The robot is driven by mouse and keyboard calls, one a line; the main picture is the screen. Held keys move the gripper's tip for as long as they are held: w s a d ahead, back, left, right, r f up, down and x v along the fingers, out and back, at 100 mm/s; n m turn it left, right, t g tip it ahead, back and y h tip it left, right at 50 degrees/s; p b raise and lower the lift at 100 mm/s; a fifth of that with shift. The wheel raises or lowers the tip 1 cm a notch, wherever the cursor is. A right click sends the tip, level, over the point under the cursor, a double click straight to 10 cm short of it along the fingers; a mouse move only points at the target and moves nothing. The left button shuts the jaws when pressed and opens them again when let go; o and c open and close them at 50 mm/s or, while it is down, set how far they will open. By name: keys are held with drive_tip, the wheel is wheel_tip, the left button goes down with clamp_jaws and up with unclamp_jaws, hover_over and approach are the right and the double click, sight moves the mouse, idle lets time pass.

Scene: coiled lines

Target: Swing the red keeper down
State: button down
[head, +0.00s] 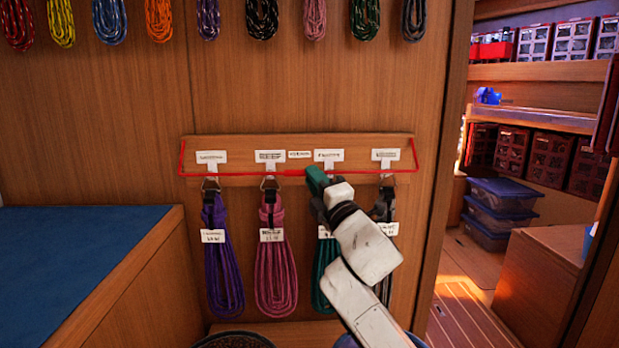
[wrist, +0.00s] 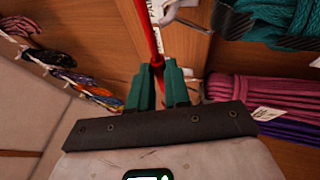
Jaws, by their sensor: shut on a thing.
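The red keeper (head: 240,174) is a thin red bar across the wooden hook board (head: 230,146). In the head view its long run lies level near the board's lower edge, and its ends rise along both sides. My gripper (head: 315,177) is at the middle of the bar, in front of the third hook from the left. In the wrist view the keeper (wrist: 152,35) runs down to a red collar, and my gripper's green fingers (wrist: 165,80) are shut on it there. My gripper and arm partly hide the green coil (head: 324,262) and the rightmost dark coil (head: 384,283).
A purple coil (head: 222,265) and a pink coil (head: 275,265) hang from the left hooks. More coils hang in a row above. A blue-topped bench (head: 75,255) stands at left. A doorway at right shows crates (head: 500,200) and shelves.

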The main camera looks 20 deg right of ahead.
drive_tip(key=shift+w+d+f+m, duration=0.15)
drive_tip(key=shift+w+f, duration=0.05)
drive_tip(key=shift+f, duration=0.35)
drive_tip(key=shift+w+d+f+m, duration=0.1)
drive_tip(key=shift+w+f+m, duration=0.1)
drive_tip(key=shift+f, duration=0.35)
drive_tip(key=c, duration=1.1)
unclamp_jaws()
drive_tip(key=shift+w+f, duration=0.1)
drive_tip(key=shift+w, duration=0.05)
drive_tip(key=a+p+v, duration=0.1)
drive_tip(key=p+v, duration=0.2)
drive_tip(key=v, duration=0.7)
drive_tip(key=shift+s+d+r, duration=0.3)
drive_tip(key=shift+s+d, duration=0.05)
drive_tip(key=shift+s, duration=0.2)
